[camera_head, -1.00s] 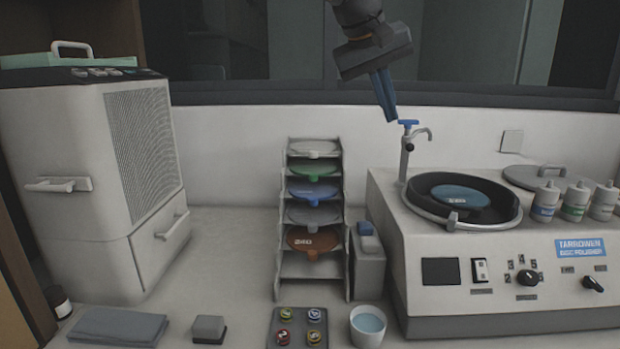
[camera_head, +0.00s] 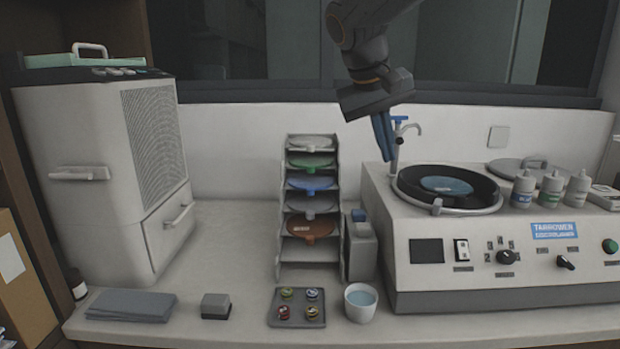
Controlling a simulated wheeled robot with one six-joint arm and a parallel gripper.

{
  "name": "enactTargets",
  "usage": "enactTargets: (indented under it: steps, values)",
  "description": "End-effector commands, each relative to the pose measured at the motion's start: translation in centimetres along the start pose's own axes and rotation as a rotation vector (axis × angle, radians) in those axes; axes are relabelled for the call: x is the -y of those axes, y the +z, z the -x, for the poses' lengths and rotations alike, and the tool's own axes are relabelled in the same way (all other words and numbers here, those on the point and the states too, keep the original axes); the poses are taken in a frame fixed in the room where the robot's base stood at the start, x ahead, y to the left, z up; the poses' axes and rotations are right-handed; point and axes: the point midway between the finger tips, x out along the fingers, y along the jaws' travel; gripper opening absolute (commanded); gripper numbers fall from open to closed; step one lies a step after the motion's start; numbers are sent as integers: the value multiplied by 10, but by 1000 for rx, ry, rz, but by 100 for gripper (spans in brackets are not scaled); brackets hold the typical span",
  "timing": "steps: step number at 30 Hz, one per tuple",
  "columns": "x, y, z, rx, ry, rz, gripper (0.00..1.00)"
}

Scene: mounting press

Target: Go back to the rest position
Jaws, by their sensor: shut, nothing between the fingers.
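My gripper (camera_head: 386,150) hangs from the top of the view, its blue fingers pointing down and together. It is shut and empty. It is in front of the wall, just left of the blue-handled tap (camera_head: 398,140) of the disc polisher (camera_head: 500,272). The fingertips overlap the tap's left side in the picture; I cannot tell the exact gap in depth. A blue disc (camera_head: 446,186) lies in the polisher's round black bowl.
A rack (camera_head: 309,262) of coloured discs stands left of the polisher. A white press-like machine (camera_head: 70,215) stands at the left. A tray of small round pieces (camera_head: 297,322), a cup of water (camera_head: 361,303), a grey block (camera_head: 215,306) and a folded cloth (camera_head: 131,306) line the front.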

Motion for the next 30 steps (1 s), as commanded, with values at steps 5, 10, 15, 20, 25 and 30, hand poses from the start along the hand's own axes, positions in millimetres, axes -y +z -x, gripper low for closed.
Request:
enactTargets:
  steps: [5, 10, 15, 20, 25, 30]
  values:
    - [12, 36, -47, 55, -61, 29, 0]
    - [28, 93, -105, 125, -149, 44, 0]
    - [48, 184, -168, 202, -263, 23, 0]
    - [59, 255, -200, 245, -325, -20, 0]
    - [63, 291, -212, 262, -349, -49, 0]
    - [64, 295, -213, 262, -351, -52, 0]
